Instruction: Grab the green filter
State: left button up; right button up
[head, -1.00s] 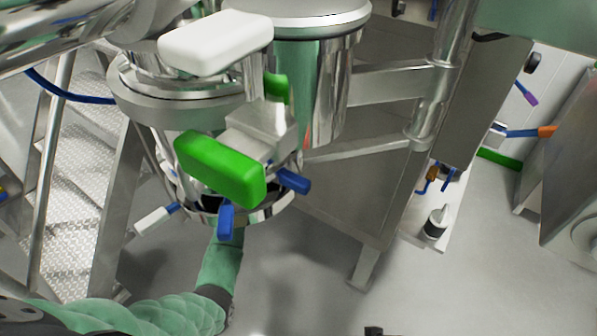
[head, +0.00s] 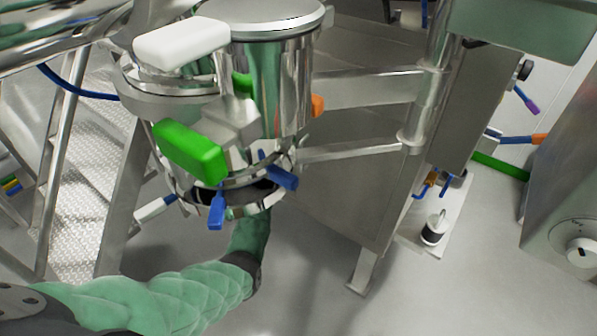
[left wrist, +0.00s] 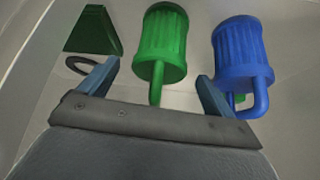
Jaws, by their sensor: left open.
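The green filter (left wrist: 162,45) shows in the left wrist view as a ribbed green cylinder with a thin stem at its lower end. My left gripper (left wrist: 157,86) is open. Its blue-grey fingers stand to either side of the stem in the picture, with the filter body beyond them. I cannot tell whether they touch it. In the head view my green-sleeved left arm reaches under the steel vessel (head: 275,75), which hides the gripper. I do not make out the filter there. My right gripper is not in view.
A blue ribbed filter (left wrist: 242,52) stands just right of the green one. A dark green wedge-shaped object (left wrist: 93,30) and a black ring (left wrist: 84,66) lie to its left. The vessel carries a green block-shaped handle (head: 190,150). Metal stairs (head: 80,190) stand at left.

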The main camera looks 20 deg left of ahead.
pick_arm(q)
jog(key=shift+w+d+f, duration=0.2)
jog(key=shift+w+f, duration=0.1)
jog(key=shift+f, duration=0.3)
jog(key=c, duration=1.5)
jog(key=shift+o, duration=0.2)
